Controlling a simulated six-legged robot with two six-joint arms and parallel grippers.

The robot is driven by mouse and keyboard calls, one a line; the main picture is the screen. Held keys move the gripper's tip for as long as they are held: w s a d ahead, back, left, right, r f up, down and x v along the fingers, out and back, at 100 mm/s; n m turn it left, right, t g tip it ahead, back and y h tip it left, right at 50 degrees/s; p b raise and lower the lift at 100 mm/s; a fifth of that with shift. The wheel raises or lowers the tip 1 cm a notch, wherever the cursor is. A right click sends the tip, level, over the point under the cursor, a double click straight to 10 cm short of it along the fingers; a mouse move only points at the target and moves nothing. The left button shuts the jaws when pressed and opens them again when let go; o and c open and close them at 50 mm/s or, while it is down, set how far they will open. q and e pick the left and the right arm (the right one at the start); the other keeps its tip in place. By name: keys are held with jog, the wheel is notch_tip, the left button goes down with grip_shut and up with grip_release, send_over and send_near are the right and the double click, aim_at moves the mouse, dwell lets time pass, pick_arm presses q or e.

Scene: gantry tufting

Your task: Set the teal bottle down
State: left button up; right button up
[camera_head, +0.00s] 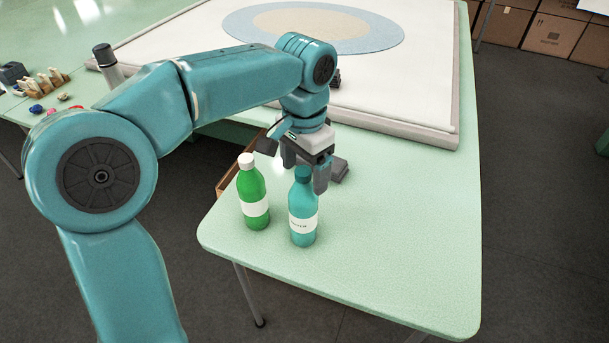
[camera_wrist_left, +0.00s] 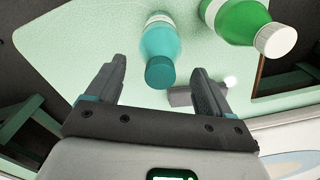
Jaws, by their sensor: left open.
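The teal bottle (camera_head: 303,216) stands upright on the light green table, with a white label. My left gripper (camera_head: 305,178) is open at the height of its cap, which it partly hides in the head view. In the left wrist view the teal bottle (camera_wrist_left: 160,45) shows cap-first, beyond and between the fingertips of my left gripper (camera_wrist_left: 160,85), with visible room on both sides. A green bottle (camera_head: 253,195) with a white cap stands upright just left of it; it also shows in the left wrist view (camera_wrist_left: 240,20). My right gripper is in neither view.
The light green table (camera_head: 400,230) is clear to the right and in front of the bottles, up to its rounded edge. A white framed board (camera_head: 420,75) with a blue and beige oval lies behind. A small grey object (camera_head: 340,168) lies behind the gripper. Cardboard boxes (camera_head: 553,35) stand far right.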

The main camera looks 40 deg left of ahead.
pick_arm(q)
notch_tip(320, 180, up, 9)
jog(key=shift+p, duration=0.8)
